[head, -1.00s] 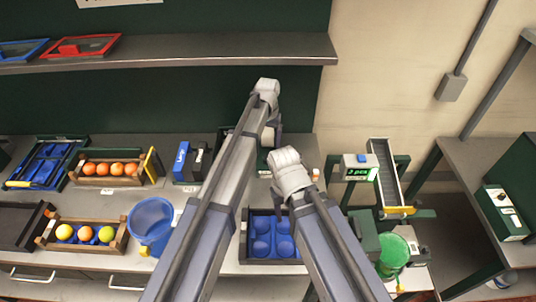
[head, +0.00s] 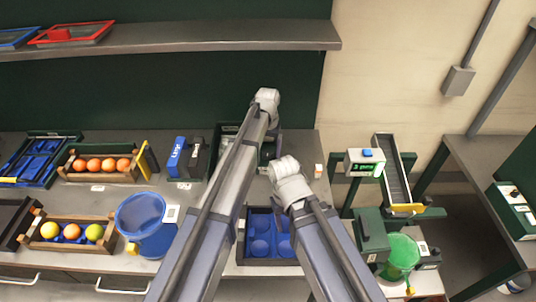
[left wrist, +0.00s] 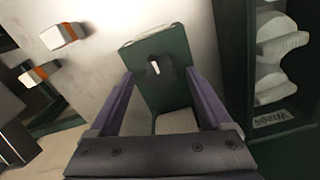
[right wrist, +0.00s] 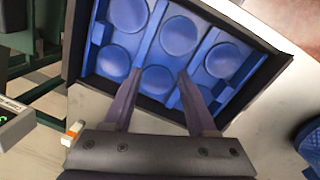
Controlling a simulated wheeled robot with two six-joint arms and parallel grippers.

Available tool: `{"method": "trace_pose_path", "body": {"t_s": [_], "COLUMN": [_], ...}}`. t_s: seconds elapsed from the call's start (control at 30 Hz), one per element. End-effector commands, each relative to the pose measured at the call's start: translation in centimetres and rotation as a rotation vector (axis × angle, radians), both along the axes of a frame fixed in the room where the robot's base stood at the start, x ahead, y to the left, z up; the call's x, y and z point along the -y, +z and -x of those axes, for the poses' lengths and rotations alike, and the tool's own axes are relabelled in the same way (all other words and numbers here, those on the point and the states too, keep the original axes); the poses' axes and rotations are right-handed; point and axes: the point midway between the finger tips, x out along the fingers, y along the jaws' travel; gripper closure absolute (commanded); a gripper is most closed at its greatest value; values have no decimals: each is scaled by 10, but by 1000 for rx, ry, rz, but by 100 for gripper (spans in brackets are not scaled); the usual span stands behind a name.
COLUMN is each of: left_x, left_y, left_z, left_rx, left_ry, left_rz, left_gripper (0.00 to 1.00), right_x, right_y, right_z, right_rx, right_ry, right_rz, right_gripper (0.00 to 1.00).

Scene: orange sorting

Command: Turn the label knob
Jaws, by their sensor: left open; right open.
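The knob (left wrist: 155,67) is black with a white pointer mark and sits on a dark green box (left wrist: 167,99) in the left wrist view. My left gripper (left wrist: 159,75) is open, with one finger on each side of the knob and a visible gap to it. In the head view my left arm mostly hides the knob. My right gripper (right wrist: 159,74) is open and empty, above a dark tray with blue round pockets (right wrist: 150,83). That tray also shows in the head view (head: 241,249).
In the head view, a blue bin (head: 140,222) and fruit crates (head: 68,178) stand left. A scale with a green display (head: 365,167) and a chute (head: 392,172) stand right. Orange-and-white blocks (left wrist: 62,36) lie near the left gripper. A shelf (head: 180,42) spans the back.

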Motion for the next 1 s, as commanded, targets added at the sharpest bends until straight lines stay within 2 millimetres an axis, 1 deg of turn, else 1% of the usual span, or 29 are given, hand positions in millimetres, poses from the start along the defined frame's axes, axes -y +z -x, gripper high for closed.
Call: {"method": "trace_pose_path", "body": {"t_s": [0.2,0.23,0.9,0.93,1.0], "left_x": [0,0,0,0,0], "left_y": [0,0,0,0,0], "left_z": [0,0,0,0,0], "left_rx": [0,0,0,0,0], "left_ry": [0,0,0,0,0], "left_rz": [0,0,0,0,0], "left_gripper": [18,20,95,98,100], "right_x": [0,0,0,0,0], "right_y": [0,0,0,0,0], "right_z": [0,0,0,0,0], "right_rx": [0,0,0,0,0], "right_ry": [0,0,0,0,0], "right_rz": [0,0,0,0,0], "right_gripper": [43,43,43,43,43]}}
